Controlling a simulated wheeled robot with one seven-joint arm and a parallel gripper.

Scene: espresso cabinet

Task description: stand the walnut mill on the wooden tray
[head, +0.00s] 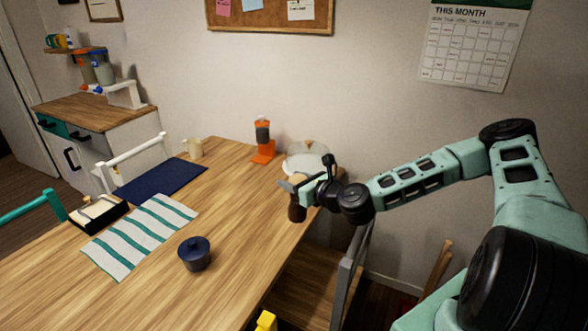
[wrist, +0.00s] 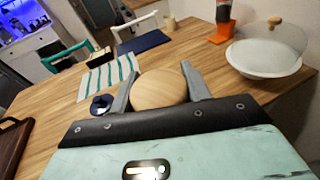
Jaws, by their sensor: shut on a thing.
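My gripper (head: 297,187) is shut on the walnut mill (head: 297,213), whose dark brown body hangs below the fingers in the head view. In the wrist view, a pale round wooden top (wrist: 160,90) sits between the two fingers. The mill is near the table's right edge, in front of the white domed dish; I cannot tell whether its base touches the table. A dark brown wooden board with a raised edge, apparently the wooden tray (wrist: 14,148), is cut off at the left of the wrist view. I cannot find it in the head view.
An orange stand (head: 263,150) and white domed dish (head: 306,166) are at the back. Bare tabletop lies between pot and gripper.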

